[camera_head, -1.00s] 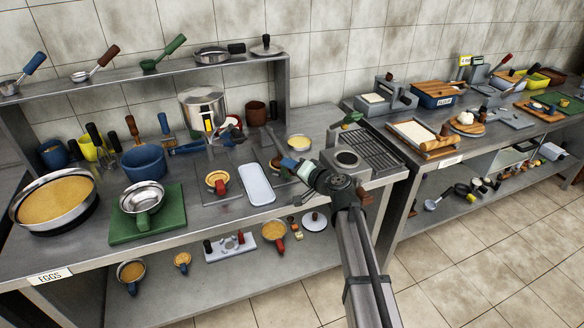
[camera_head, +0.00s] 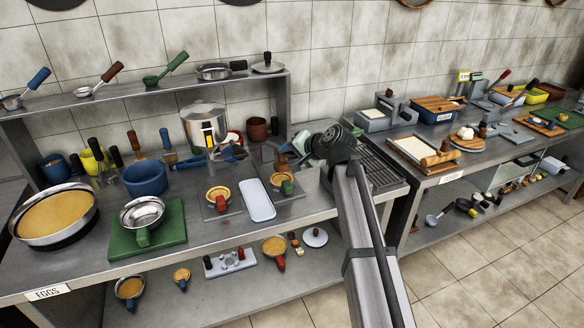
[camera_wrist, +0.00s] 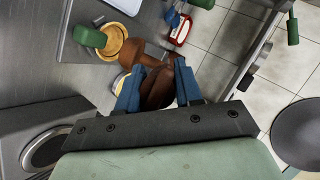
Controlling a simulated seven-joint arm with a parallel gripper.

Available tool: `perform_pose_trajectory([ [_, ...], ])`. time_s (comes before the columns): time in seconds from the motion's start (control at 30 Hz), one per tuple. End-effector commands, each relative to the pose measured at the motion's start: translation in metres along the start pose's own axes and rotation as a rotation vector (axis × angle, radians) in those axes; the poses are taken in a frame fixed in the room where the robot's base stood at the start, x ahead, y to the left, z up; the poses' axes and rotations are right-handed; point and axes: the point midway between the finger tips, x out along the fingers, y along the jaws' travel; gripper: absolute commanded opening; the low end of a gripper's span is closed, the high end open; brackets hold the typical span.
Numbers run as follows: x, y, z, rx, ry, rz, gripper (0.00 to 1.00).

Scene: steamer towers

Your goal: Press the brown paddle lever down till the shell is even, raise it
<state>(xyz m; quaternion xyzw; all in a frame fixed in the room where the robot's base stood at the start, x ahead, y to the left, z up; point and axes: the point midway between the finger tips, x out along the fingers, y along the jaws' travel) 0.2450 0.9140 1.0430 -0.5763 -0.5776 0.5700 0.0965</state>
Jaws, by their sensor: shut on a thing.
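My gripper (camera_head: 291,147) is over the back right of the left table. In the wrist view its blue fingers (camera_wrist: 158,90) are shut on a brown piece, which I take for the brown paddle lever (camera_wrist: 158,88). A brown rounded part (camera_wrist: 131,53) stands just beyond the fingertips. A golden round shell (camera_wrist: 110,40) with a green handle (camera_wrist: 90,37) lies on a grey plate beside it. The shell and green handle also show in the head view (camera_head: 281,180), in front of my gripper. How even the shell is, I cannot tell. The lever's far end is partly hidden by my fingers.
A white tray (camera_head: 257,200) and another shell with a red handle (camera_head: 218,197) lie to the left. A steel pot (camera_head: 204,128) stands behind. A dark grate (camera_head: 383,172) is right of my gripper. A round ring fitting (camera_wrist: 45,150) is close by.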

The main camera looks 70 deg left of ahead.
Motion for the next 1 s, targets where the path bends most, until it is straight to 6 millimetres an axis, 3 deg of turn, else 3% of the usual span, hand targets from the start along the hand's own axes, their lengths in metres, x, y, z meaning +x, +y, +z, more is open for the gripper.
perform_pose_trajectory([
  [0.13, -0.002, -0.021, -0.015, 0.024, -0.043, 0.059, 0.00],
  [0.4, -0.005, -0.042, -0.029, 0.058, -0.102, 0.139, 0.00],
  [1.0, -0.005, -0.051, -0.034, 0.071, -0.121, 0.163, 0.00],
])
